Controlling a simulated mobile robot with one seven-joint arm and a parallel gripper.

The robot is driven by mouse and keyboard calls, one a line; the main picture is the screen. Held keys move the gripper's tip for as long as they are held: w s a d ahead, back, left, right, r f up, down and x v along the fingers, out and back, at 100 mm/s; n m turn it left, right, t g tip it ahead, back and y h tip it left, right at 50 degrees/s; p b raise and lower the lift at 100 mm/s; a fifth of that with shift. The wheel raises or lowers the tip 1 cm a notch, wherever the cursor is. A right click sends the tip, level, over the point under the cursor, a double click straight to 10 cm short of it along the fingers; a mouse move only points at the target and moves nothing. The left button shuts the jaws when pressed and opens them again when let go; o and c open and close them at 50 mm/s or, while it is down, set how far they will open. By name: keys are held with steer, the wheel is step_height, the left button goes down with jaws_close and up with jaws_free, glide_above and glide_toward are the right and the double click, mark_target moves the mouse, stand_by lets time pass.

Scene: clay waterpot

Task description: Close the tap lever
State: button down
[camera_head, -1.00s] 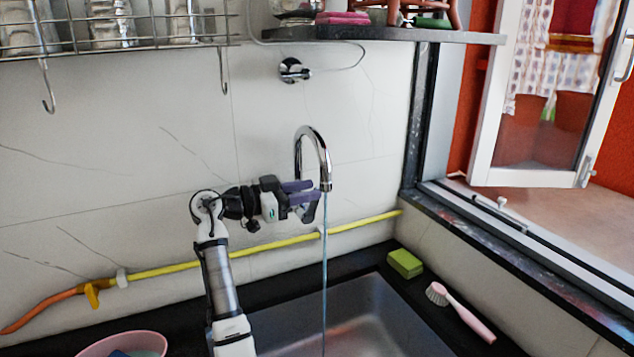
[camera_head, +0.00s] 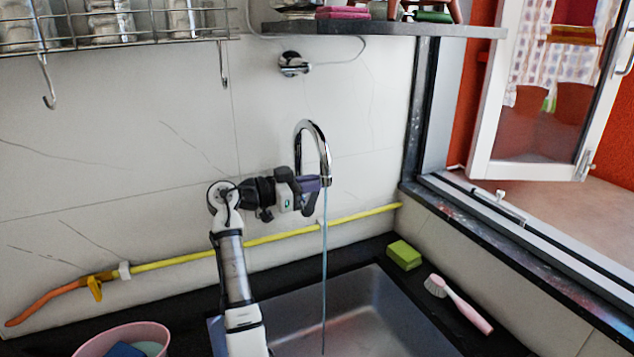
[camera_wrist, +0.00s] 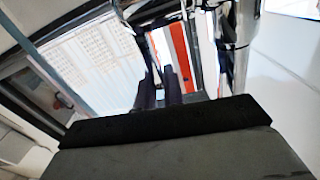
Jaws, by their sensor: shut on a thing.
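The chrome tap (camera_head: 322,148) rises in an arch from the wall side of the sink. A thin stream of water (camera_head: 324,265) runs from its mouth down into the steel sink (camera_head: 375,310). My gripper (camera_head: 316,184) is level with the lower part of the arch, its purple-grey fingers shut on the tap lever. The lever itself is hidden by the fingers in the head view. In the wrist view the dark fingers (camera_wrist: 160,88) are close together, and a chrome pipe of the tap (camera_wrist: 240,60) stands to their right.
A yellow pipe (camera_head: 265,239) runs along the wall behind my arm. A green sponge (camera_head: 404,255) and a pink brush (camera_head: 460,303) lie on the right counter. A pink tub (camera_head: 150,332) stands at lower left. A shelf (camera_head: 385,28) hangs above the tap.

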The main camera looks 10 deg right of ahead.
steer(key=shift+a+f+b, duration=0.1)
steer(key=shift+f+b, duration=0.1)
steer(key=shift+b, duration=0.45)
steer(key=b, duration=0.1)
steer(key=h+b, duration=0.1)
steer(key=shift+s+a+f+b, duration=0.1)
steer(key=shift+a+b, duration=0.2)
steer(key=a+h+b, duration=0.1)
steer(key=h+b, duration=0.1)
steer(key=b, duration=0.2)
steer(key=shift+s+a+b, duration=0.1)
steer(key=shift+b, duration=0.25)
steer(key=shift+a+r+t+h+b, duration=0.2)
steer(key=shift+r+t+h+b, duration=0.1)
steer(key=shift+r+b, duration=0.1)
steer(key=c, duration=1.5)
jaws_free()
steer(key=shift+r+p, duration=0.15)
steer(key=shift+p, duration=0.3)
